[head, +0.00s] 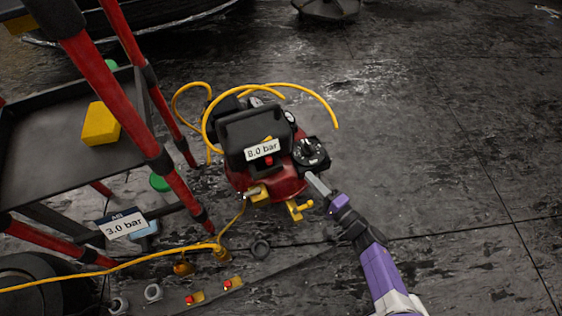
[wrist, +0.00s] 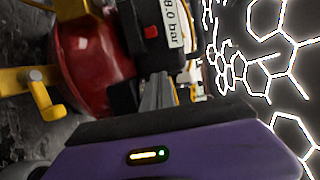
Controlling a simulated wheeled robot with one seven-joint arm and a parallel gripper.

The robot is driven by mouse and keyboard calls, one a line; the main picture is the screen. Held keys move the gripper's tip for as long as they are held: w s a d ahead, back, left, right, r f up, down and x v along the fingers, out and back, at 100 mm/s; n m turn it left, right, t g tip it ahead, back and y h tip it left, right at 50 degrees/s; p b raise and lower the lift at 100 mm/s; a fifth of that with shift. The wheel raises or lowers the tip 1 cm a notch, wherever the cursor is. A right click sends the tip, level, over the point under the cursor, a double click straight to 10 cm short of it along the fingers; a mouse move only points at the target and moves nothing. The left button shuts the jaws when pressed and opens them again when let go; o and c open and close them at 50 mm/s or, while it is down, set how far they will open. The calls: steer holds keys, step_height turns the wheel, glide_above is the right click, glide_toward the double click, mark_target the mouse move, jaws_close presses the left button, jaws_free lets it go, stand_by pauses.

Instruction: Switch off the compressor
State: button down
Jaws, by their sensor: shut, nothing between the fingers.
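The compressor (head: 279,186) stands on the floor in the middle of the head view, with a red tank, a black housing and a label reading 8.0 bar. A small red switch (head: 268,160) sits below the label; it also shows in the wrist view (wrist: 151,31). A black dial (head: 310,151) with a light pointer is on the compressor's right side. My gripper (head: 312,178) is shut and empty, its tips just below the dial at the compressor's right. In the wrist view my fingers (wrist: 158,88) point at the black housing; I cannot tell whether they touch it.
A red-framed cart (head: 95,80) with a dark tray and a yellow sponge (head: 101,124) stands at left. A yellow hose (head: 130,263) runs over the floor to the compressor. Small fittings (head: 194,298) lie in front. The floor at right is clear.

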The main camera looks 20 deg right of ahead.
mark_target(267, 163)
steer(key=b+x, duration=0.4)
steer(key=x, duration=0.5)
steer(key=shift+f, duration=0.2)
steer(key=a+b, duration=0.1)
steer(key=w+a+b, duration=0.1)
steer(key=a, duration=0.1)
steer(key=shift+a+r, duration=0.2)
steer(key=shift+a, duration=0.4)
steer(key=shift+a, duration=0.15)
steer(key=shift+a, duration=1.75)
